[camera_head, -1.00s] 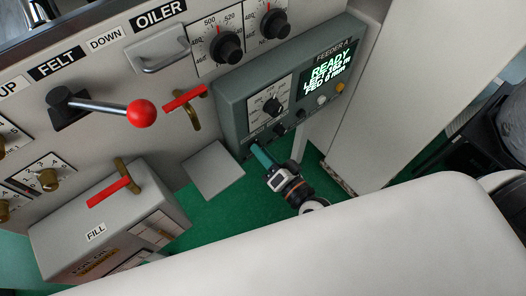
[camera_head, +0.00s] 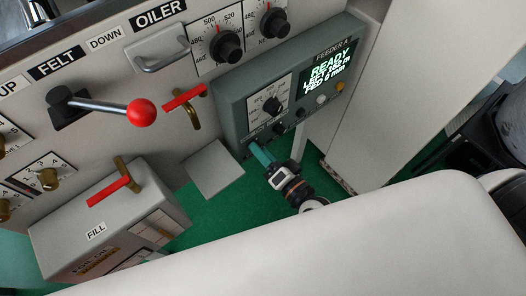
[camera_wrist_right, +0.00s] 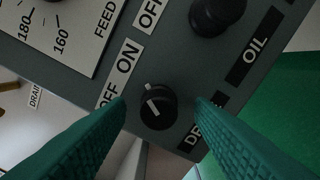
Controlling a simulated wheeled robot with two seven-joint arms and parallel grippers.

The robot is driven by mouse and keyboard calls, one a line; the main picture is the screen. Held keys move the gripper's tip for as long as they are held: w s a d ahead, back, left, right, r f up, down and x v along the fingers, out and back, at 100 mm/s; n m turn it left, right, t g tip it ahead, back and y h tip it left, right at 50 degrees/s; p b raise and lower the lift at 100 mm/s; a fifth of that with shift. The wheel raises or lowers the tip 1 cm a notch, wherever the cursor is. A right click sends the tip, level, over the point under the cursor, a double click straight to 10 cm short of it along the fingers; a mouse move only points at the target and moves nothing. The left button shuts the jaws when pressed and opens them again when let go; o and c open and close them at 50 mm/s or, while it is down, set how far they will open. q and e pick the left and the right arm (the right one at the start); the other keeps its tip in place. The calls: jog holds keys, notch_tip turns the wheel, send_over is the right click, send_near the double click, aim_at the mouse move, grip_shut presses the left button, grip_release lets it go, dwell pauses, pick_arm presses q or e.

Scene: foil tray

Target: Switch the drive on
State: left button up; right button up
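The feeder panel (camera_head: 233,104) is a grey box marked FEEDER A, with a lit screen reading READY. In the right wrist view, a black knob (camera_wrist_right: 158,107) with a white mark sits between an OFF/ON label (camera_wrist_right: 121,72) and a black label starting with D, partly hidden by a finger. The mark is on the label side; I cannot tell which word it points at. My right gripper (camera_head: 258,154) is at the panel's lower left corner. Its teal fingers (camera_wrist_right: 160,115) are open, one on each side of the knob; contact is not clear. My left gripper is not in view.
Another black knob (camera_wrist_right: 216,14) with an OIL label is close to the right gripper. A red-ball lever (camera_head: 141,113), red-handled valves (camera_head: 185,98) and a FILL box (camera_head: 60,228) stand left. A large white surface (camera_head: 330,250) fills the lower right.

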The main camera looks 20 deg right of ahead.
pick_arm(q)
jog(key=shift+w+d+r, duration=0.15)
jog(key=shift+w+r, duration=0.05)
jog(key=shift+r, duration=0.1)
pick_arm(e)
jog(key=v, duration=1.2)
